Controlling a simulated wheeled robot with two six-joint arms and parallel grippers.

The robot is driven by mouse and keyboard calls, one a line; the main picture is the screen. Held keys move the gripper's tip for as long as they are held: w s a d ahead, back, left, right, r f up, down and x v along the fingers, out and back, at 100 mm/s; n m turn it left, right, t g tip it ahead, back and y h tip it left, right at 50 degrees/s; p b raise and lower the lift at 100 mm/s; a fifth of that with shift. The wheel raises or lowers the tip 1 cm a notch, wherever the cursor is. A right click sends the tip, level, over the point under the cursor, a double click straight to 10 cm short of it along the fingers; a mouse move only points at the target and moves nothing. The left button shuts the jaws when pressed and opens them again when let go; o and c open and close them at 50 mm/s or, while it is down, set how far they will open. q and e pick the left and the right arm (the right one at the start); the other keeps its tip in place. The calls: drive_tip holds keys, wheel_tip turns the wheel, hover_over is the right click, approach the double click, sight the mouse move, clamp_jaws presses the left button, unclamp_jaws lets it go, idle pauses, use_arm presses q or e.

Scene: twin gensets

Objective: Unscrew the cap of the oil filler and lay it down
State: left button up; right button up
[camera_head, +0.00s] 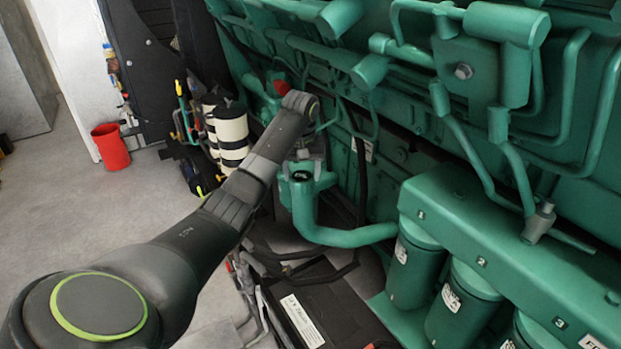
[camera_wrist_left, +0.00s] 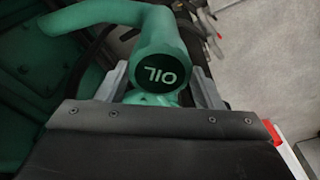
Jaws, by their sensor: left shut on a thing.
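The oil filler (camera_head: 305,215) is a green pipe that rises and bends beside the engine; it also runs up and left in the left wrist view (camera_wrist_left: 105,12). Its cap (camera_head: 302,177) is green with a dark round face. The face, marked "OIL", shows in the left wrist view (camera_wrist_left: 160,76). My left gripper (camera_head: 306,160) reaches in from the left, just above the filler. In the left wrist view its grey fingers (camera_wrist_left: 160,88) stand on both sides of the cap, shut on it. The cap is at the pipe's end; whether it is loose cannot be told. My right gripper is not in view.
Green filters (camera_head: 410,265) hang under a green housing at the right. A black battery (camera_head: 330,310) lies below the filler. The green engine block (camera_head: 400,150) and its pipes are close on the right. A red bucket (camera_head: 111,147) stands on open floor at the left.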

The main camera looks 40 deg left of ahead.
use_arm(q)
drive_tip(key=shift+w+d+r, duration=0.15)
drive_tip(key=shift+r, duration=0.05)
drive_tip(key=shift+a, duration=0.25)
drive_tip(key=shift+n, duration=2.3)
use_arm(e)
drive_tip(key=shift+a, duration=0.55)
use_arm(q)
drive_tip(key=o, duration=1.1)
drive_tip(key=shift+d+f, duration=0.1)
drive_tip(key=shift+f, duration=0.05)
drive_tip(key=shift+c, duration=0.5)
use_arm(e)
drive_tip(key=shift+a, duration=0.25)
